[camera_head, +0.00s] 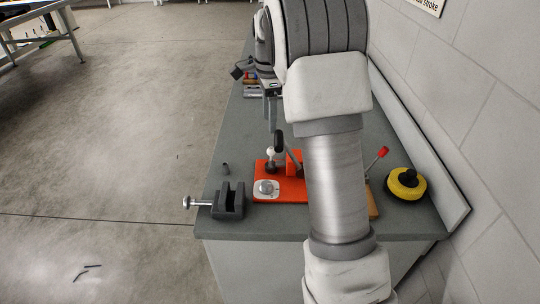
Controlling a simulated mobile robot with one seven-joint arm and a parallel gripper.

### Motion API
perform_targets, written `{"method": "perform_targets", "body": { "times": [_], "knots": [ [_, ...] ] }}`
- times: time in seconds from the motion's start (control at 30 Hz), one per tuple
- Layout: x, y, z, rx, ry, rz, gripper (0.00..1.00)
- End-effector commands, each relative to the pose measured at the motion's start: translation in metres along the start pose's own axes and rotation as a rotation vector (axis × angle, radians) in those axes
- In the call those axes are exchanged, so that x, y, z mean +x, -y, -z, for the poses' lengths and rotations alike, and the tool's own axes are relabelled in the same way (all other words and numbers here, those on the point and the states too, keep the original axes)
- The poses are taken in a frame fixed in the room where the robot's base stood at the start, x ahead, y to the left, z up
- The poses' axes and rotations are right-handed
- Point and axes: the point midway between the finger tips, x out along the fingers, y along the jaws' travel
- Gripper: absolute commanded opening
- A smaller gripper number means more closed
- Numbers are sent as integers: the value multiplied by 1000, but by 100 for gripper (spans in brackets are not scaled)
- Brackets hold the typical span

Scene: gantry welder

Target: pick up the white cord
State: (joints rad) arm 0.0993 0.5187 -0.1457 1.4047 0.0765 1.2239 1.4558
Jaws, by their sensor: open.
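I cannot make out a white cord anywhere in this view; my arm hides part of the bench. My gripper (271,108) shows beyond the arm, to its left, pointing down over the bench (225,156). Its fingers are small here; it is open, and I see nothing held between them. A small white piece with a grey rounded top (267,188) sits on the left end of an orange fixture (292,190), nearer than my gripper. Whether it has to do with the cord I cannot tell.
A dark vise (231,200) sits at the front left edge of the bench. A yellow and black round object (406,184) is at the right, near the wall. A red-tipped lever (382,152) rises beside my arm. Small items (250,80) lie farther back.

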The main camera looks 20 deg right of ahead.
Motion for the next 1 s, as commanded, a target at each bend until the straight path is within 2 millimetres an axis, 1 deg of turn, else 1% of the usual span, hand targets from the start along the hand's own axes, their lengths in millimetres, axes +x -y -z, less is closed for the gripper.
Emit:
{"method": "perform_targets", "body": {
  "times": [0.03,0.1,0.2,0.3,0.53,0.8,0.9,1.0],
  "knots": [
    [15,-1,0,0,0,-4,68],
    [30,-1,0,-1,1,-5,68],
    [49,-1,0,-2,0,-3,68],
    [62,0,0,-2,0,-1,68],
    [77,0,1,-2,0,0,68],
    [116,1,6,-2,1,-2,68],
    [122,2,6,-3,1,0,68],
    [123,2,6,-3,0,1,68]
  ]
}}
